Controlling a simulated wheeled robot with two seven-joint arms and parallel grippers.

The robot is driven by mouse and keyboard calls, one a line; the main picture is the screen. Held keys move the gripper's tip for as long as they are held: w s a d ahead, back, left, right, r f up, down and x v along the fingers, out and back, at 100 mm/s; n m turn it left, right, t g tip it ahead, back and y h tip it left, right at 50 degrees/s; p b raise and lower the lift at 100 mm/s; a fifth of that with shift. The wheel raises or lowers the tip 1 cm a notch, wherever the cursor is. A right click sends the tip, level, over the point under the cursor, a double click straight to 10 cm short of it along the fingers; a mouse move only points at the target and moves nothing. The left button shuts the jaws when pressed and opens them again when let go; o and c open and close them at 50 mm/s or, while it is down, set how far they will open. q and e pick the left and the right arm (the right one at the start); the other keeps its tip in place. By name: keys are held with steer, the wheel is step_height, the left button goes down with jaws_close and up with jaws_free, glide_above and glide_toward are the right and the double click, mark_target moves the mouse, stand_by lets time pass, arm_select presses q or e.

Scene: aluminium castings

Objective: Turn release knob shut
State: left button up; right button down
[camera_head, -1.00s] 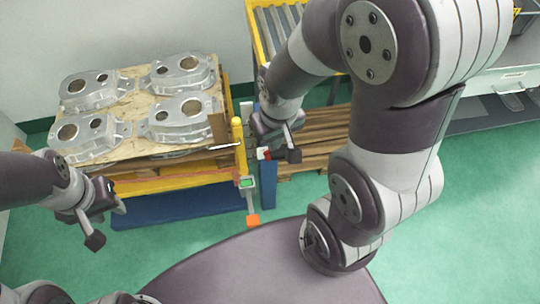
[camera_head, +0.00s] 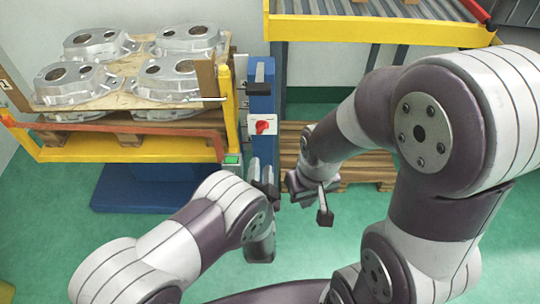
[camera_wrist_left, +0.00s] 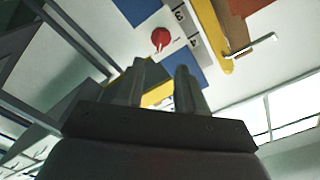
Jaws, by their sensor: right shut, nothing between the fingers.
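The red release knob (camera_head: 264,126) sits on a white plate on the front of a blue post (camera_head: 262,100). It also shows in the left wrist view (camera_wrist_left: 161,38), beyond the fingertips, beside white labels marked 3 and 4. My left gripper (camera_head: 266,190) is below the knob in the head view and apart from it. Its two fingers (camera_wrist_left: 162,80) stand apart with nothing between them. My right gripper (camera_head: 325,216) is shut and empty, below and to the right of the post. The knob's exact pointing direction is too small to tell.
A yellow-framed pallet rack (camera_head: 130,150) with several aluminium castings (camera_head: 178,80) stands left of the post. A white handle rod (camera_head: 200,99) sticks out beside it. A yellow roller conveyor (camera_head: 375,30) is at the back right. Green floor is open in front.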

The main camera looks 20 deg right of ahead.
mark_target(261, 133)
arm_select(q)
steer(key=b+x, duration=0.5)
steer(key=x, duration=0.6)
steer(key=shift+a+f, duration=0.1)
steer(key=shift+w, duration=0.35)
jaws_close()
